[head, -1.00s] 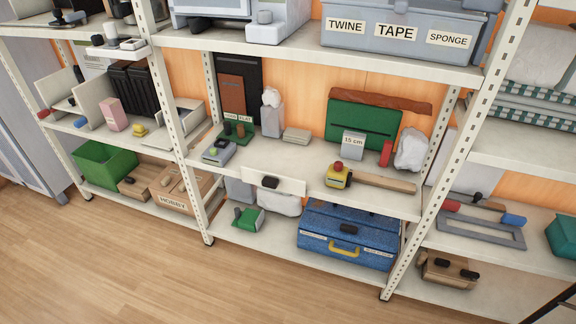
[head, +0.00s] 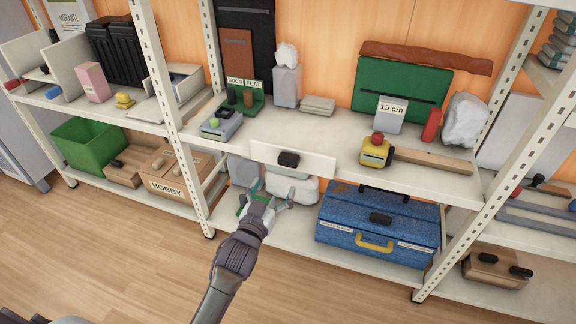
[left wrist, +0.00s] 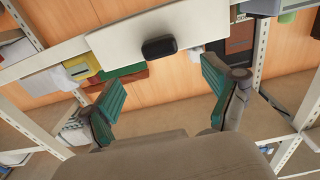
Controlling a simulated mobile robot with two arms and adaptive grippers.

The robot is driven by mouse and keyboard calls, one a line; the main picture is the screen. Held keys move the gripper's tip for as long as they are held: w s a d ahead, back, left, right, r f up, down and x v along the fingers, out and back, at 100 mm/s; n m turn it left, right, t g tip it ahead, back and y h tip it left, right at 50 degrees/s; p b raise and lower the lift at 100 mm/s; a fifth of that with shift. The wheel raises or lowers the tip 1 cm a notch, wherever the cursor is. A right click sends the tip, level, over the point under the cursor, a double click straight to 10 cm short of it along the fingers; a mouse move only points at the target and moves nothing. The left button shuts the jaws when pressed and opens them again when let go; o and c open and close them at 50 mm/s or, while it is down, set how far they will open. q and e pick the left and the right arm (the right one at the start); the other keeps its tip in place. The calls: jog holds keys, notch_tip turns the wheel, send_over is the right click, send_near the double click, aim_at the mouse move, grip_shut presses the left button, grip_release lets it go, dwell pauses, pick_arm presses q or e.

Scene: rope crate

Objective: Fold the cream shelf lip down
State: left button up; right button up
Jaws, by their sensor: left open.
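The cream shelf lip (head: 322,166) is a pale flat panel at the front edge of the middle shelf, with a black knob (head: 288,159) on its face. Its exact tilt is hard to tell. In the left wrist view the lip (left wrist: 115,42) and its knob (left wrist: 158,47) show ahead of the fingers. My left gripper (head: 270,191) is open and empty, below and a little in front of the lip, apart from it. Its green-padded fingers (left wrist: 157,88) are spread wide in the wrist view. My right gripper is not in view.
The middle shelf (head: 337,131) holds a yellow device (head: 375,153), a wooden strip (head: 435,161) and a grey device (head: 221,124). Below are a blue toolbox (head: 350,215) and a white bundle (head: 293,190) behind my gripper. A shelf post (head: 172,110) stands left. Floor in front is clear.

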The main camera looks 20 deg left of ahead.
aim_at(286, 165)
pick_arm(q)
jog(key=w, duration=0.3)
jog(key=w+b, duration=0.1)
jog(key=w, duration=0.6)
jog(key=shift+d+b, duration=0.25)
jog(key=shift+b, duration=0.15)
jog(key=shift+w, duration=0.65)
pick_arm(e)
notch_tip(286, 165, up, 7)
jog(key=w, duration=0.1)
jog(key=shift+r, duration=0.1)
pick_arm(q)
grip_shut()
